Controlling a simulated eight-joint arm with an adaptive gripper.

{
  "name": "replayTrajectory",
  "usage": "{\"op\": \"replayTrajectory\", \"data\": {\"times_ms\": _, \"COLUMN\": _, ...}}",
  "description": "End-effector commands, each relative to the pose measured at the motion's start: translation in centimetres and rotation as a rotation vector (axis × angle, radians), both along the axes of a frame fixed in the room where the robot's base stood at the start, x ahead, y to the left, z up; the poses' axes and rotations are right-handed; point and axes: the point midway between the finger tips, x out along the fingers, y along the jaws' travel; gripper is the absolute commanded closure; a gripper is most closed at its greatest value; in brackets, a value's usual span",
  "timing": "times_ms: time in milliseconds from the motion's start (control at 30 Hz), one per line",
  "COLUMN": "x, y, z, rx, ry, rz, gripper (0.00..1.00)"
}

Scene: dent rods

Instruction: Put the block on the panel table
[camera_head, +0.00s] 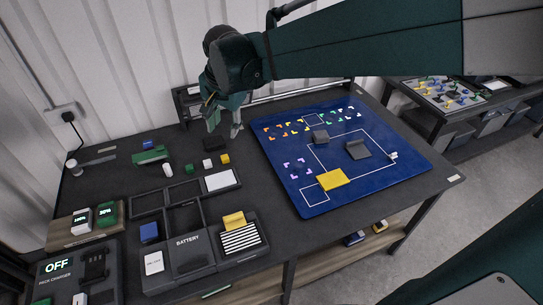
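Several small blocks lie on the dark table left of centre: a yellow block (224,159), a pink-white block (207,164), a dark block (189,168) and a white one (168,170). The frame does not show which one is the task's block. A blue panel (405,165) with white lines and coloured corner marks lies on the right of the table.
A black compartment tray (187,217) labelled BATTERY stands in front, with a blue block (149,232) and a yellow piece (234,220). A pack charger (75,272) reading OFF is front left. A green part (150,155) lies back left. A second table (425,122) stands right.

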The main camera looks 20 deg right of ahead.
Motion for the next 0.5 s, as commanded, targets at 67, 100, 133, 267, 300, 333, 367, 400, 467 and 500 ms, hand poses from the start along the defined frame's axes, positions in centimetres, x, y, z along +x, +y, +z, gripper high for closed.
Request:
{"op": "replayTrajectory", "data": {"times_ms": 67, "x": -1.5, "y": -0.7, "z": 0.5, "rx": -0.011, "ry": -0.017, "rz": 0.035, "gripper": 0.64}}
{"op": "replayTrajectory", "data": {"times_ms": 100, "x": -2.1, "y": -1.0, "z": 0.7, "rx": -0.018, "ry": -0.027, "rz": 0.054, "gripper": 0.64}}
{"op": "replayTrajectory", "data": {"times_ms": 133, "x": -2.6, "y": -1.3, "z": 0.9, "rx": -0.023, "ry": -0.033, "rz": 0.069, "gripper": 0.64}}
{"op": "replayTrajectory", "data": {"times_ms": 267, "x": -4.6, "y": -2.2, "z": 1.5, "rx": -0.046, "ry": -0.063, "rz": 0.132, "gripper": 0.64}}
{"op": "replayTrajectory", "data": {"times_ms": 300, "x": -5.3, "y": -2.5, "z": 1.6, "rx": -0.054, "ry": -0.072, "rz": 0.151, "gripper": 0.64}}
{"op": "replayTrajectory", "data": {"times_ms": 333, "x": -5.8, "y": -2.7, "z": 1.7, "rx": -0.059, "ry": -0.078, "rz": 0.166, "gripper": 0.64}}
{"op": "replayTrajectory", "data": {"times_ms": 367, "x": -6.3, "y": -2.9, "z": 1.8, "rx": -0.065, "ry": -0.085, "rz": 0.18, "gripper": 0.64}}
{"op": "replayTrajectory", "data": {"times_ms": 400, "x": -6.9, "y": -3.2, "z": 1.9, "rx": -0.074, "ry": -0.095, "rz": 0.199, "gripper": 0.64}}
{"op": "replayTrajectory", "data": {"times_ms": 467, "x": -7.9, "y": -3.6, "z": 2.1, "rx": -0.086, "ry": -0.107, "rz": 0.228, "gripper": 0.64}}
{"op": "replayTrajectory", "data": {"times_ms": 500, "x": -8.5, "y": -3.9, "z": 2.2, "rx": -0.095, "ry": -0.116, "rz": 0.246, "gripper": 0.64}}
